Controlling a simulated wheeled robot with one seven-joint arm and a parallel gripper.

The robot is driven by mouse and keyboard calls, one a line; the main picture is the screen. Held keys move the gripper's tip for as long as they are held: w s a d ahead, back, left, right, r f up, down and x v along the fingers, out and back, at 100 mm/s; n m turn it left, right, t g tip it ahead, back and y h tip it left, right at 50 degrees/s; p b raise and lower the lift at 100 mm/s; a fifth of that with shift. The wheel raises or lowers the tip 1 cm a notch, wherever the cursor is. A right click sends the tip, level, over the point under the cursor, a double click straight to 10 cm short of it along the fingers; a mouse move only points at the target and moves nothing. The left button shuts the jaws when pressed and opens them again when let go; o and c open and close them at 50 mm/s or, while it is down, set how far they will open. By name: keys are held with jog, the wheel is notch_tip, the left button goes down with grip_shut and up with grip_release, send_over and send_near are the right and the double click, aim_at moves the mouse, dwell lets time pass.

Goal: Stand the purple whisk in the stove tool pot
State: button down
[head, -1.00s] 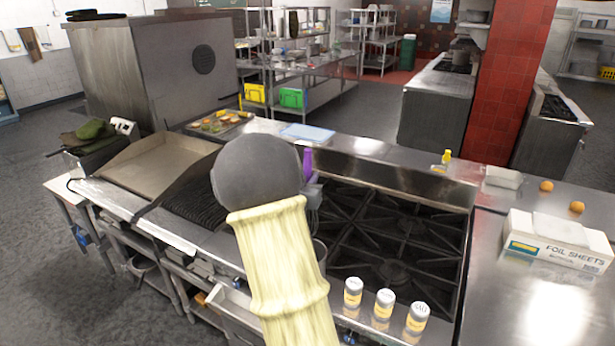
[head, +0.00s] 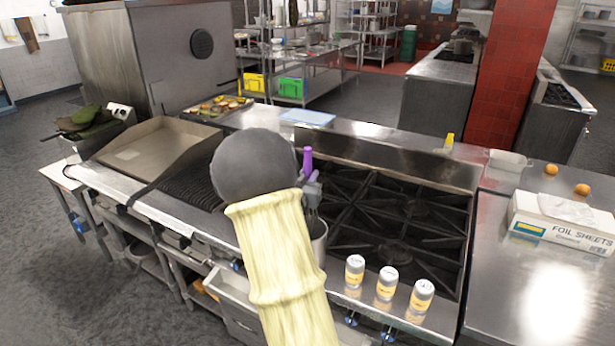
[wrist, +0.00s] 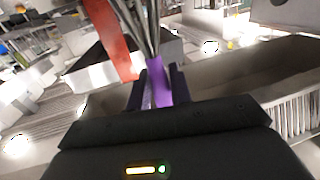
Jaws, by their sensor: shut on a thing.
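The purple whisk (head: 308,160) is held upright by its handle in my gripper (head: 313,186), which is shut on it. In the head view my own arm hides part of the gripper and whisk. The wrist view shows the purple handle (wrist: 160,88) between the fingers (wrist: 159,92), with the wires running away from the gripper. The grey metal tool pot (head: 318,238) stands at the front left of the stove, partly hidden by my arm. The gripper is above the pot; I cannot tell whether the wires are inside its rim.
Several stove grates (head: 400,220) lie right of the pot. Three spice cans (head: 387,283) stand along the front edge. A foil sheets box (head: 562,222) sits on the right counter. A griddle (head: 150,148) is at the left.

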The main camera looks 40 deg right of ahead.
notch_tip(320, 180, down, 10)
jog(key=b, duration=0.8)
jog(key=shift+r, duration=0.15)
jog(key=c, duration=1.2)
grip_release()
jog(key=b+v, duration=0.3)
jog(key=v, duration=1.4)
jog(key=shift+s+a, duration=0.15)
jog(key=shift+a, duration=0.05)
